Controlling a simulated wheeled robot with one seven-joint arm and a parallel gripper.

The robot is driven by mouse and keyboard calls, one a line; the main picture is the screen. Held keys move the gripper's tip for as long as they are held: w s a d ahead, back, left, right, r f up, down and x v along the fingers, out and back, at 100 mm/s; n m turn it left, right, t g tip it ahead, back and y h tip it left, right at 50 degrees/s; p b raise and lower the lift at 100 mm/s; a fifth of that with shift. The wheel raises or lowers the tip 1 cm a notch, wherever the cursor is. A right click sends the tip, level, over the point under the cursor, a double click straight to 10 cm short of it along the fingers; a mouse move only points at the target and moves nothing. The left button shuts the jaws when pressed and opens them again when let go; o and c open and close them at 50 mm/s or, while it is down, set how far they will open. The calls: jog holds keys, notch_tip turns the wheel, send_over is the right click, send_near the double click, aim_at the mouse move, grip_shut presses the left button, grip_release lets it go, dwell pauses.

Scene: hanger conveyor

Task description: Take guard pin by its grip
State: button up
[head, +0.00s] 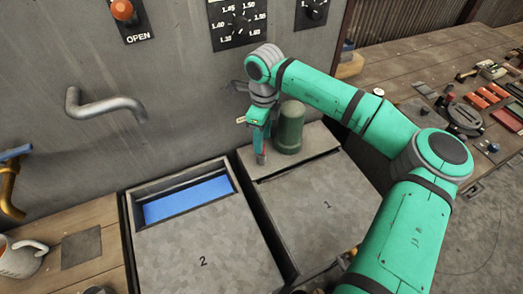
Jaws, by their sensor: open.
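My gripper (262,152) points down in the upper middle of the head view, close to the grey panel and at the left side of a dark green cylinder (291,128). Its jaws are open and I see nothing held between them. I cannot tell whether it touches the cylinder. I cannot pick out the guard pin or its grip with certainty. A small dark part (235,86) shows beside my wrist against the panel, too small to identify. My wrist and gripper hide part of the panel there.
Lid 1 (325,205) and lid 2 (205,250) lie below; bin 2 has a blue opening (188,199). A bent handle (105,106), an orange knob (123,10) and dials (240,22) are on the panel. A mug (20,258) stands left; tools crowd the right bench.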

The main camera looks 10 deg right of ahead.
notch_tip(320, 180, down, 4)
jog(key=shift+a+r, duration=0.15)
jog(key=shift+r, duration=0.05)
jog(key=shift+w, duration=0.1)
jog(key=shift+c, duration=0.7)
grip_shut()
notch_tip(320, 180, up, 10)
